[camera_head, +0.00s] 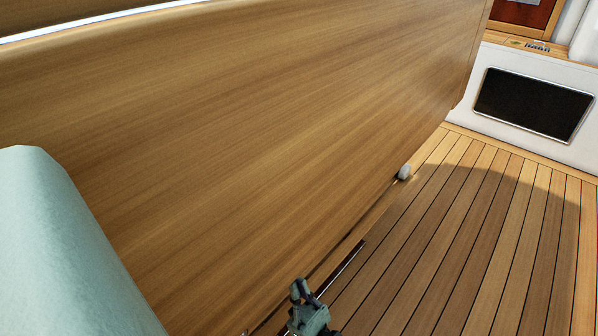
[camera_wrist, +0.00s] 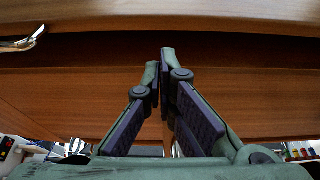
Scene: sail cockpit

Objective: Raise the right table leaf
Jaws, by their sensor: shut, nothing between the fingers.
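The table leaf (camera_head: 260,120) is a large brown wood-grain panel that fills most of the head view and hangs steeply down. Its lower edge runs diagonally, close above the deck. My gripper (camera_head: 301,289) is at the bottom of the head view, beside that lower edge. In the wrist view my gripper (camera_wrist: 159,68) has its fingertips close together, shut and empty. Brown wood surfaces (camera_wrist: 90,85) lie in front of the fingertips, with a lighter wooden edge across the top. I cannot tell whether the fingers touch the wood.
A slatted wooden deck (camera_head: 470,240) lies to the right and looks clear. A rounded grey piece (camera_head: 403,173) sits at the leaf's lower edge. A white wall with a dark panel (camera_head: 533,105) stands at the right. Small blurred items show at the wrist view's lower corners.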

